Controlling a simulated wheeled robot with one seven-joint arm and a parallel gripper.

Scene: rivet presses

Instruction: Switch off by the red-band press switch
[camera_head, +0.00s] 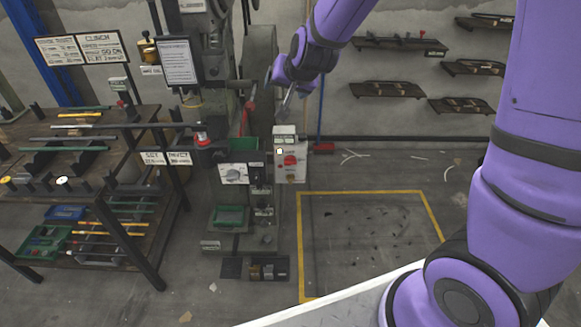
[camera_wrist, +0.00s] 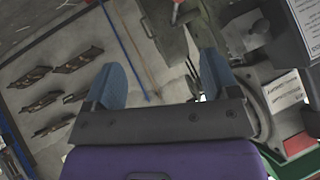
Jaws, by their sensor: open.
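A light grey switch box (camera_head: 290,142) with a red rotary knob (camera_head: 290,160) and a small white square stands on the right side of the rivet press (camera_head: 258,75). A second switch plate with a grey dial (camera_head: 234,174) sits to its left, lower on the press. A red band (camera_head: 202,139) shows on a dark fitting at the press's left. My gripper (camera_head: 284,103) hangs just above the switch box, apart from the red knob, with nothing seen in it. In the wrist view its two blue fingers (camera_wrist: 163,76) are spread wide. No knob shows clearly between them.
A tool-laden rack (camera_head: 150,268) fills the left. Wall shelves (camera_head: 387,90) hang at the right. The yellow-outlined floor area (camera_head: 370,240) holds only small scraps.

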